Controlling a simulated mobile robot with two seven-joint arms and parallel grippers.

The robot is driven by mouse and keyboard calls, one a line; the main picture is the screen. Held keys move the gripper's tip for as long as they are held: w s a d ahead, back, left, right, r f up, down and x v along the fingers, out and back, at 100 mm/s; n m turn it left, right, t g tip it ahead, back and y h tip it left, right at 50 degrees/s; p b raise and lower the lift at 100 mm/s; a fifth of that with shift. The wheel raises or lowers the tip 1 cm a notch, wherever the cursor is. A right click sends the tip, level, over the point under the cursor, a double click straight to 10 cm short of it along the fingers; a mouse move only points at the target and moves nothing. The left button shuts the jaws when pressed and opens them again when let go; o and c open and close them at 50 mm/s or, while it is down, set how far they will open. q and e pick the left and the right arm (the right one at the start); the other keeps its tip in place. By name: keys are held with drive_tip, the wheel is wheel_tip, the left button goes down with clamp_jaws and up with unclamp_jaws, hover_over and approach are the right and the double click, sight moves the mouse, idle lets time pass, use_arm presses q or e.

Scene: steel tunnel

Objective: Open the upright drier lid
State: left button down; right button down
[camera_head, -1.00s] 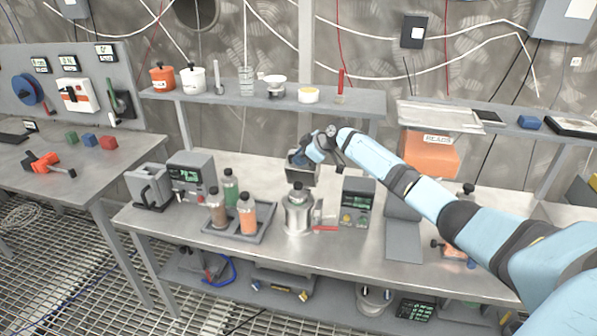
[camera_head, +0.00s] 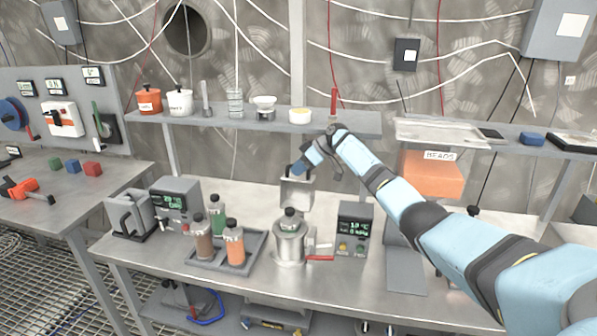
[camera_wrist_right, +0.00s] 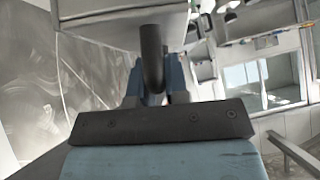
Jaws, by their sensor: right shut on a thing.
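The small silver-grey box-shaped drier (camera_head: 297,195) stands at the back of the steel bench in the head view, behind the metal canister. My right gripper (camera_head: 298,172) is at its top, reaching in from the right. In the right wrist view, the blue fingers (camera_wrist_right: 160,85) are shut on a dark round handle (camera_wrist_right: 152,55), with a pale grey panel (camera_wrist_right: 110,22) right beyond it. My arm and gripper hide part of the drier's top, and I cannot tell how far its lid is raised. My left gripper is not in view.
A metal canister (camera_head: 289,243) with a red lever stands in front of the drier. Bottles in a grey tray (camera_head: 212,262) are at left, a small display unit (camera_head: 354,230) at right. A shelf (camera_head: 260,122) with pots and an orange beads box (camera_head: 432,175) are behind.

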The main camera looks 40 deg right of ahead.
idle(0.4)
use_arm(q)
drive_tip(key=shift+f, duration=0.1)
use_arm(e)
drive_tip(key=c, duration=1.1)
unclamp_jaws()
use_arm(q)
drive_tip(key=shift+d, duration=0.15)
use_arm(e)
drive_tip(key=shift+r, duration=0.15)
